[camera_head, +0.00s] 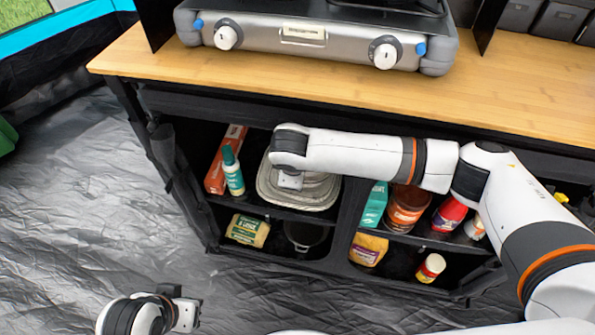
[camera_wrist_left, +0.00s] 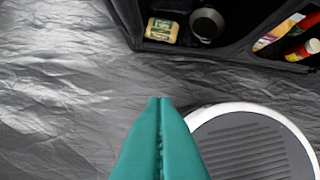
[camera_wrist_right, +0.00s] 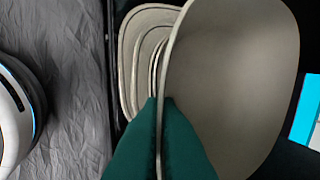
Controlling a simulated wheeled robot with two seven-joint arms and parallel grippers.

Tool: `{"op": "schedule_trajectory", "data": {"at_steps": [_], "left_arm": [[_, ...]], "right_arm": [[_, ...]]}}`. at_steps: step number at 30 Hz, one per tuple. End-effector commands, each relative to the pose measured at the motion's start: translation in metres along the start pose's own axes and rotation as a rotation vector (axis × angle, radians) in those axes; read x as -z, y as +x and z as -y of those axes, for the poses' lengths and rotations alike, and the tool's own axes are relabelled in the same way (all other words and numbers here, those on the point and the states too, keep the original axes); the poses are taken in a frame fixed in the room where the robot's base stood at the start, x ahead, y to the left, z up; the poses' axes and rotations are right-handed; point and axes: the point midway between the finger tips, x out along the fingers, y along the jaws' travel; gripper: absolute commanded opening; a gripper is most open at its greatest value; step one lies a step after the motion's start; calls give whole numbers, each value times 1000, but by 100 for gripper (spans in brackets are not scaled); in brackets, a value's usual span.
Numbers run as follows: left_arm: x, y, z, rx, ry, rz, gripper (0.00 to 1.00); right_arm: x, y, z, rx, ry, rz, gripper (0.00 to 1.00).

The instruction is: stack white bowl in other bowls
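A pale off-white bowl (camera_wrist_right: 240,80) fills the right half of the right wrist view, tilted with its inside showing. My right gripper (camera_wrist_right: 160,100) is shut on its rim, with one teal finger on each side. Several other pale bowls (camera_wrist_right: 138,40) sit nested just behind and left of it. In the head view my right arm reaches across into the upper left shelf, over the bowls (camera_head: 318,192), and hides part of them. My left gripper (camera_wrist_left: 160,100) has its fingers together, empty, above the floor; it also shows low in the head view (camera_head: 190,310).
A teal bottle (camera_head: 232,172) and a red box (camera_head: 222,160) stand left of the bowls. A divider separates them from cans and boxes (camera_head: 408,208) on the right. A yellow package (camera_head: 247,230) and dark pot (camera_head: 305,235) are below. A stove (camera_head: 310,38) sits on the countertop.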

Motion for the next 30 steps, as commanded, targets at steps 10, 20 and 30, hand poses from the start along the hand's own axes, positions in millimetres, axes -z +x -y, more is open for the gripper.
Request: {"op": "schedule_trajectory", "data": {"at_steps": [10, 20, 30], "left_arm": [[6, -3, -1, -1, -1, -36, 0], [14, -5, -1, -3, -3, -77, 0], [14, -5, -2, -3, -3, -74, 0]], "right_arm": [[0, 4, -2, 0, 1, 0, 0], [0, 10, -5, 2, 1, 1, 0], [0, 10, -5, 0, 0, 0, 25]]}}
